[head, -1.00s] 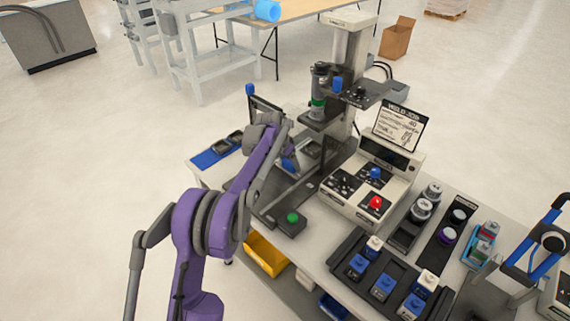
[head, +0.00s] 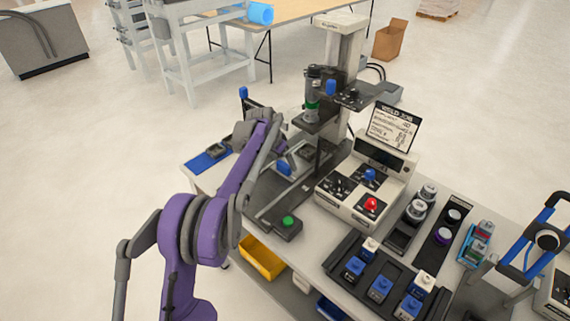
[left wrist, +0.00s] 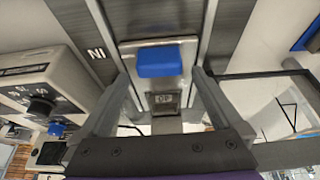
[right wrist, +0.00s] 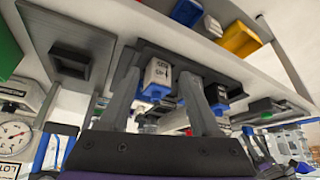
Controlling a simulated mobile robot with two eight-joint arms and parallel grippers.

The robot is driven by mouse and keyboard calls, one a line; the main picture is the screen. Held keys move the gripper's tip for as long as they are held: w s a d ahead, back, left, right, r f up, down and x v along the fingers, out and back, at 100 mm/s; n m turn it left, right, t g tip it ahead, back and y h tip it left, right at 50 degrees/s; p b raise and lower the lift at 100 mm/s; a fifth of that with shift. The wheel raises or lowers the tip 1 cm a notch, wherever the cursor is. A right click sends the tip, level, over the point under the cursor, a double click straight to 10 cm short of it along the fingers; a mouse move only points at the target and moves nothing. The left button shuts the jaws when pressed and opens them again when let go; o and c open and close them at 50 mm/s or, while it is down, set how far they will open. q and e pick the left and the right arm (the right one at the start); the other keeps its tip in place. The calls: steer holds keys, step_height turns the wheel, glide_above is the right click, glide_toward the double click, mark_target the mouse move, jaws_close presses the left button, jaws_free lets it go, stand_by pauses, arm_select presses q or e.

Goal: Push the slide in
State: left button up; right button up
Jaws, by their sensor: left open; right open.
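The slide's blue handle (head: 285,168) stands on the dark rail assembly (head: 268,208) at the left part of the bench. In the left wrist view the blue handle (left wrist: 160,61) is ahead of my left gripper (left wrist: 157,82), on a grey plate between two light rails. The left fingers are open, one on each side of the handle in that picture; I see no contact. In the head view my left gripper (head: 262,132) is just behind the handle, partly hidden by its own arm. My right gripper (right wrist: 162,72) is open and shows only in the right wrist view.
A control box with red and blue buttons (head: 370,204) and a column with a tool head (head: 340,75) stand close to the rail. A green button (head: 288,222) is at the rail's near end. A block tray (head: 345,250) lies to the right.

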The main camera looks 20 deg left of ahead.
arm_select(q)
steer(key=v, duration=0.7)
steer(key=shift+r, duration=0.35)
